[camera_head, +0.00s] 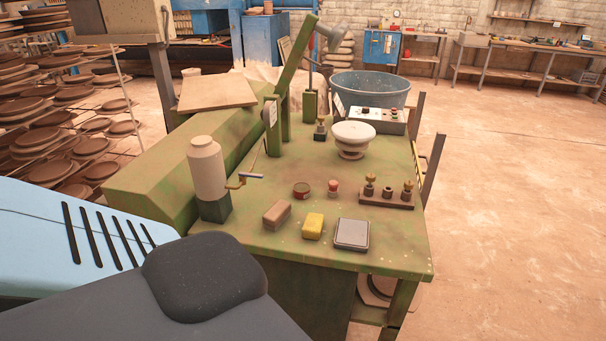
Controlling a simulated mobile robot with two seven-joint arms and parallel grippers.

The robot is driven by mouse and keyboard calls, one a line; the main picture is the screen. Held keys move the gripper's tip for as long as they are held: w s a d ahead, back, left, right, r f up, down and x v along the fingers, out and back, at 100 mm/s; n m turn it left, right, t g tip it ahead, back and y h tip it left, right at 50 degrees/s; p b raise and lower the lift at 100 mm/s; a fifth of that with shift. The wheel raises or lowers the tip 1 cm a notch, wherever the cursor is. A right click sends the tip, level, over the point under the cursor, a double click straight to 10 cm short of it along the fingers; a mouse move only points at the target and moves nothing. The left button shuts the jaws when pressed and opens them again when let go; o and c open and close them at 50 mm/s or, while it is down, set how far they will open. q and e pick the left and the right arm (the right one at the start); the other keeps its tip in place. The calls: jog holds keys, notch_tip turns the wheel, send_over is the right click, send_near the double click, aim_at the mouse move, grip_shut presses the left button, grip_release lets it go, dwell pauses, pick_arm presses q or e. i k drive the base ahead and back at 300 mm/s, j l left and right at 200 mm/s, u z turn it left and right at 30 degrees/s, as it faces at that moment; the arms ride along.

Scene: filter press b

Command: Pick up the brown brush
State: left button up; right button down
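A small brown block (277,214), which looks like the brown brush, lies on the green table top near its front edge. Its bristles cannot be made out. It lies left of a yellow sponge-like block (313,226), with a small gap between them. Nothing is touching it from above. Neither of my grippers shows in the head view, so their places and states are hidden.
A grey square box (351,234) lies right of the yellow block. A cream cylinder (206,169) stands to the left. A white bowl (353,137) stands farther back.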

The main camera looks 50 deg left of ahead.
aim_at(274, 218)
jog(key=i+l+z, duration=0.3)
jog(key=i+l, duration=0.3)
jog(key=l, duration=0.15)
jog(key=i+l, duration=0.1)
jog(key=i, duration=0.3)
jog(key=i+l, duration=0.15)
jog(key=i, duration=0.3)
jog(key=i+l+u, duration=0.1)
jog(key=i, duration=0.3)
jog(key=i+u, duration=0.25)
jog(key=u, duration=0.15)
jog(key=i+l+u, duration=0.1)
jog(key=i+u, duration=0.3)
jog(key=i+l+u, duration=0.1)
jog(key=u, duration=0.3)
jog(key=i+u, duration=0.15)
jog(key=u, duration=0.3)
jog(key=i+l+u, duration=0.15)
jog(key=u, duration=0.3)
jog(key=i+l+u, duration=0.1)
jog(key=u, duration=0.35)
jog(key=i+l+u, duration=0.15)
jog(key=u, duration=0.35)
jog(key=i+l+u, duration=0.25)
jog(key=u, duration=0.2)
